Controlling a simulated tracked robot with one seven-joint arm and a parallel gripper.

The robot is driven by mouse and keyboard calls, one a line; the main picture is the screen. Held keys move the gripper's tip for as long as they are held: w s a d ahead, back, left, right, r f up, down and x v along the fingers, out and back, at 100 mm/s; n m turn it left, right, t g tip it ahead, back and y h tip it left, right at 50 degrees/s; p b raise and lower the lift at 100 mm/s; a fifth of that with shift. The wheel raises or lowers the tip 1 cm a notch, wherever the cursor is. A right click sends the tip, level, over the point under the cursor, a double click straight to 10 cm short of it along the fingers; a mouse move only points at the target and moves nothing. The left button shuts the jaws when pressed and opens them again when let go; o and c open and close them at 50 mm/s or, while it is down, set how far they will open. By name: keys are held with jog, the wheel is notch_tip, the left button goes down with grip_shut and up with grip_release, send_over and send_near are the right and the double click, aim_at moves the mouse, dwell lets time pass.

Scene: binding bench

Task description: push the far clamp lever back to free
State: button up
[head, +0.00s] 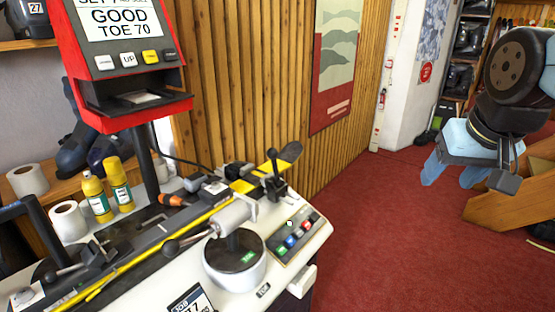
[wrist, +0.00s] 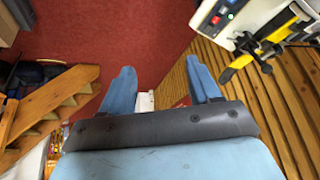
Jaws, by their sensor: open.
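In the wrist view dark clamp parts show near the yellow piece (wrist: 238,66) at the upper right, but I cannot tell the lever apart clearly. My gripper (head: 452,174) is open and empty, with blue fingers, well to the right of the bench over the red floor. In the wrist view my gripper (wrist: 160,80) has nothing between its fingers.
A red display stand (head: 70,60) rises at left. A wood-slat wall (head: 235,90) runs behind. Open red carpet (head: 400,240) separates bench and gripper; wooden steps (wrist: 50,105) are nearby.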

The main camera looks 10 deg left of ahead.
jog(key=w+a+r+m+g, duration=0.1)
jog(key=w+a+r, duration=0.15)
jog(key=w, duration=0.35)
jog(key=w+a+r+g, duration=0.1)
jog(key=w+a+r, duration=0.1)
jog(key=w+a, duration=0.3)
jog(key=m+g, duration=0.3)
jog(key=g, duration=0.1)
send_over(274, 159)
jog(key=w, duration=0.2)
jog(key=f, duration=0.8)
jog(key=shift+a, duration=0.35)
jog(key=shift+a+f+h, duration=0.15)
jog(key=shift+f+h, duration=0.15)
jog(key=shift+f, duration=0.1)
jog(key=f, duration=1.3)
jog(key=shift+s+d+f, duration=0.1)
jog(key=shift+d, duration=0.2)
